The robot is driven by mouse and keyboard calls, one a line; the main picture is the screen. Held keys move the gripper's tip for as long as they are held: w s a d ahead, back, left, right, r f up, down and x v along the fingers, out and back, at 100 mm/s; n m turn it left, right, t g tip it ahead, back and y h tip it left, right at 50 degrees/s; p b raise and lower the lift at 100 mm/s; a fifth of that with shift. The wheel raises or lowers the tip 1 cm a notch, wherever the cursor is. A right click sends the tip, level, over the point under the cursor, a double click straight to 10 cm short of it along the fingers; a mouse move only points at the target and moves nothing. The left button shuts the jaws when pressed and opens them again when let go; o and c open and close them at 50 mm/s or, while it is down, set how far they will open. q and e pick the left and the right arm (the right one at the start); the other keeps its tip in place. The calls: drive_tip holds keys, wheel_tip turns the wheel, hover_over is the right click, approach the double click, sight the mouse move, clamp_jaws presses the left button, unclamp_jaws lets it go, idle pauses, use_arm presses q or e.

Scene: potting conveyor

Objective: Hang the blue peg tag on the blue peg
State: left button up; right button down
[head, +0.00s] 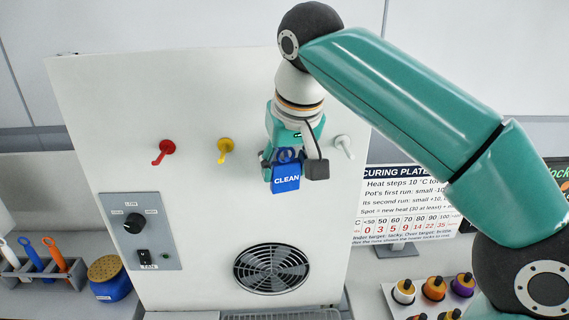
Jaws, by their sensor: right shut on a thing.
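The blue tag (286,179), marked CLEAN, hangs upright in front of the pale panel, with a ring at its top. My right gripper (290,163) comes down from above and is shut on the tag at its top. No blue peg can be made out. My gripper and the tag cover the stretch of panel between the yellow peg (225,147) and the white peg (343,142). I cannot tell whether the tag's ring is around a peg or only in front of the panel. My left gripper is not in view.
A red peg (165,149) juts out at the panel's left. Below are a knob-and-switch box (140,230) and a round fan grille (271,269). A printed sign (408,205) stands right of the panel. Small pots (434,288) stand lower right; a blue jar (109,280) stands lower left.

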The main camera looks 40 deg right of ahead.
idle(0.4)
drive_tip(key=shift+c, duration=1.9)
unclamp_jaws()
drive_tip(key=shift+v, duration=3.55)
drive_tip(key=shift+r, duration=0.15)
